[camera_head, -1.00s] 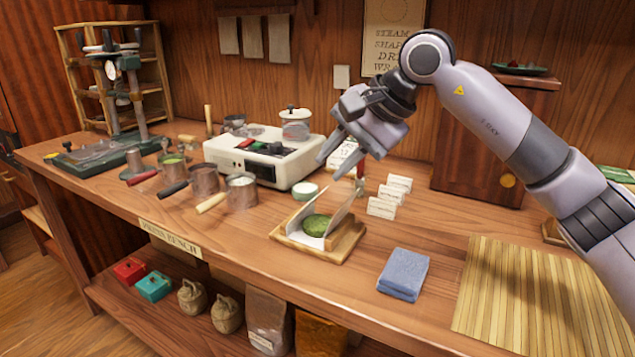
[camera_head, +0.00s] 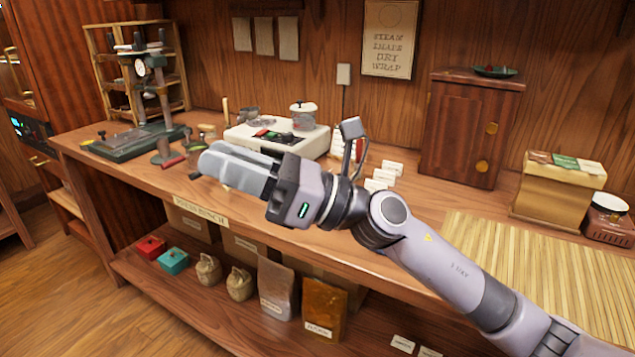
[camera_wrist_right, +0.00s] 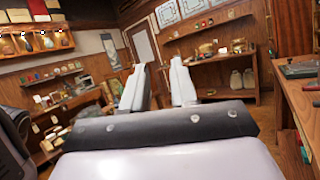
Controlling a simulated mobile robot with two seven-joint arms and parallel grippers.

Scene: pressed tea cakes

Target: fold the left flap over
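My right gripper (camera_head: 207,163) reaches leftward above the bench (camera_head: 130,168), its fingers pointing left. In the right wrist view its two fingertips (camera_wrist_right: 157,66) stand apart with nothing between them, and the room lies beyond. The wooden stand with the tea cake and its raised wrapper flaps cannot be seen now; my right arm and gripper cover that part of the bench in the head view. The state of the left flap is therefore hidden. My left gripper is in neither view.
A white machine (camera_head: 318,140) stands behind my gripper, with small white cards (camera_head: 380,180) to its right. A dark green press (camera_head: 120,141) is at the bench's left. A slatted bamboo mat (camera_head: 530,260), a wooden cabinet (camera_head: 470,125) and a tan box (camera_head: 548,205) are at the right.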

